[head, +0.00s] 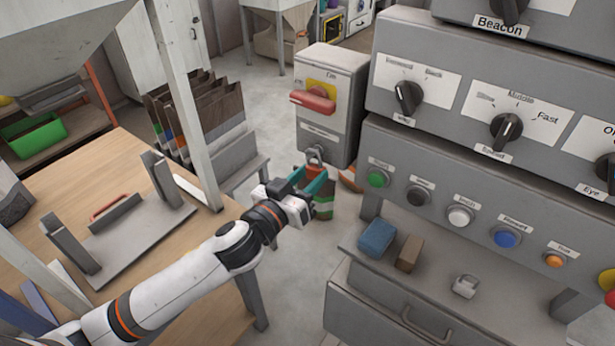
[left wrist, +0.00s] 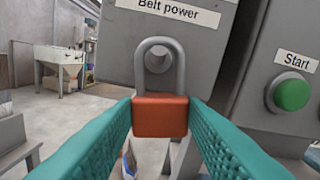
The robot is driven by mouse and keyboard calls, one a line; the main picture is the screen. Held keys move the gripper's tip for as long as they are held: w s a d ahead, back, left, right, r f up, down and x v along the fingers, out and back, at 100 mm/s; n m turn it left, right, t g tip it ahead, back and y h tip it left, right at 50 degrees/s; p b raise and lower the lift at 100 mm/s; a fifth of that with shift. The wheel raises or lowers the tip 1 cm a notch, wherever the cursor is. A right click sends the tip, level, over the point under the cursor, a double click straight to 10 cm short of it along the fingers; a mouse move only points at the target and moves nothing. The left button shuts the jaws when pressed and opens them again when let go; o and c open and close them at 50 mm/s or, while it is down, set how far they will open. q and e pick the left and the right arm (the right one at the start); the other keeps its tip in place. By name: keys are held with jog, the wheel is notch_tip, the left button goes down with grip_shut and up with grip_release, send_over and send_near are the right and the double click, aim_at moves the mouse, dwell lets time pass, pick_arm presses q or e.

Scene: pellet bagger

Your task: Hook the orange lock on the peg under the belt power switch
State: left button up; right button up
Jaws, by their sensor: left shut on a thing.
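My left gripper (head: 313,180) is shut on the orange lock (left wrist: 160,116), gripping its body between the teal fingers. The lock is upright with its grey shackle up. In the left wrist view the round peg (left wrist: 158,60) shows inside the shackle loop, just below the "Belt power" label (left wrist: 168,10). I cannot tell whether the shackle is over the peg or only in front of it. In the head view the lock (head: 315,169) is at the lower front of the grey switch box (head: 325,132), under the red switch handle (head: 313,101). My right gripper is not in view.
The control panel with the green Start button (head: 377,179) stands close on the right. A blue block (head: 376,238) and a brown block (head: 409,253) lie on the ledge below it. A wooden table (head: 150,265) is at left, with bags (head: 205,115) behind.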

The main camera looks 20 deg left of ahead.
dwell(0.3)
pick_arm(q)
jog(key=o, duration=1.1)
jog(key=shift+o, duration=0.2)
